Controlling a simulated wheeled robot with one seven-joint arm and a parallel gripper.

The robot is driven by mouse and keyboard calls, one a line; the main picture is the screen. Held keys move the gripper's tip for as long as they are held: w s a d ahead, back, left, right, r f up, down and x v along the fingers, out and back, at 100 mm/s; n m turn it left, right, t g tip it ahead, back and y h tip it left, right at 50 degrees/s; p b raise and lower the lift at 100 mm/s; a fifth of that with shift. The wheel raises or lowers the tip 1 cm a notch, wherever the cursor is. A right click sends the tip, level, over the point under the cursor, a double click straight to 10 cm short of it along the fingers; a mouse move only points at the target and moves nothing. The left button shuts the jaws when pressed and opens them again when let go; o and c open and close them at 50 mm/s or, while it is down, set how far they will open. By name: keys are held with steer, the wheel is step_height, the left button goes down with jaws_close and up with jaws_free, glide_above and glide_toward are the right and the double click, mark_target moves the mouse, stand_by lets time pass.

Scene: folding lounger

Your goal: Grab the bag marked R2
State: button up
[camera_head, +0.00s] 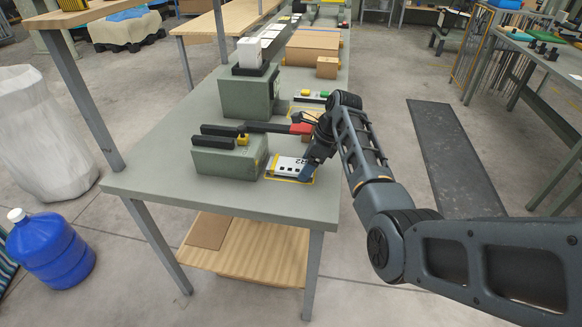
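The bag marked R2 (284,166) is a flat white packet with black marks. It lies on the green-grey table (253,204) near its front right corner, inside a yellow outline. The "R2" print shows at its upper right edge. My gripper (306,172) points down at the bag's right end and hides part of it. I cannot tell whether the fingers touch the bag or stand apart.
A taller green box (247,95) and cardboard boxes (312,48) stand further back. The table's front strip is clear. A blue water jug (50,250) stands on the floor.

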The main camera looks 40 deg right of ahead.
steer(key=c, duration=0.6)
steer(key=shift+r+p, duration=0.4)
steer(key=shift+p, duration=0.4)
